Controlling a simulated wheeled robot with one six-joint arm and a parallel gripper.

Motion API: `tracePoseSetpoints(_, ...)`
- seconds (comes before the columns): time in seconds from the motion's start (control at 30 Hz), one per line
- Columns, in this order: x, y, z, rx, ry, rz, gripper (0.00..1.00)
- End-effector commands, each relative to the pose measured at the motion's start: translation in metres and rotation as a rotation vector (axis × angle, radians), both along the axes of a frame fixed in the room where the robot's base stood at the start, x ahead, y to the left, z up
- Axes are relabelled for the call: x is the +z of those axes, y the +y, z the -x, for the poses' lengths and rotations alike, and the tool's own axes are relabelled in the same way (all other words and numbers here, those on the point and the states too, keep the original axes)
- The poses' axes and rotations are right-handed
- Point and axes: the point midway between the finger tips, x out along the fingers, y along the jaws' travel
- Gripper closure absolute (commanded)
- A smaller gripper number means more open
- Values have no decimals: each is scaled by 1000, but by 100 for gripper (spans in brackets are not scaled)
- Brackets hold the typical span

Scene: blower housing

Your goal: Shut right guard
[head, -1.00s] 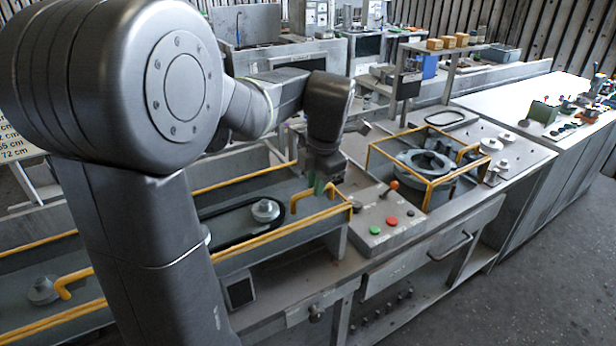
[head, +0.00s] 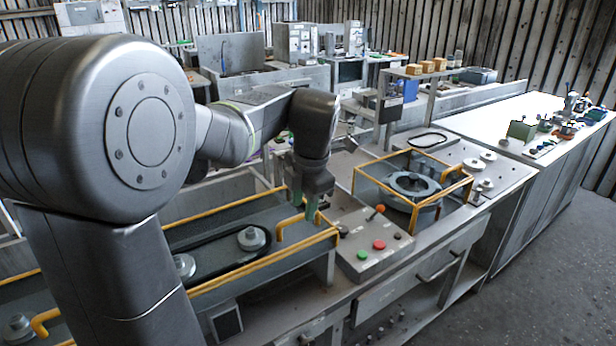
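A yellow-tube guard frame (head: 415,204) stands around a grey round housing (head: 412,186) at the right of the bench. It has a bent yellow handle at its right side. A second yellow-railed guard (head: 235,274) runs along the belt trough (head: 215,255) at the left, with a bent yellow handle (head: 281,232) near its right end. My gripper (head: 305,203) points down at this left handle, with greenish fingertips beside its upper bar. The fingers are small and partly dark, so I cannot tell whether they close on the bar or only stand beside it.
A control box (head: 375,243) with green and red buttons and an orange-knobbed lever stands between the two guards. A post with a shelf (head: 425,72) carrying several boxes rises behind the right guard. A white-topped bench (head: 500,118) lies farther right. Open floor is at lower right.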

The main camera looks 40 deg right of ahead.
Motion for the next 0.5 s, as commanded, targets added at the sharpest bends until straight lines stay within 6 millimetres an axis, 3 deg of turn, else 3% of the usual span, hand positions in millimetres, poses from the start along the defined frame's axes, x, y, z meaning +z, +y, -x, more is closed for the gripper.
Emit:
tracePoseSetpoints(0.3, 72, 1, 14, -2, -3, 4, 66)
tracePoseSetpoints(0.5, 103, 1, 21, -1, -1, 2, 66)
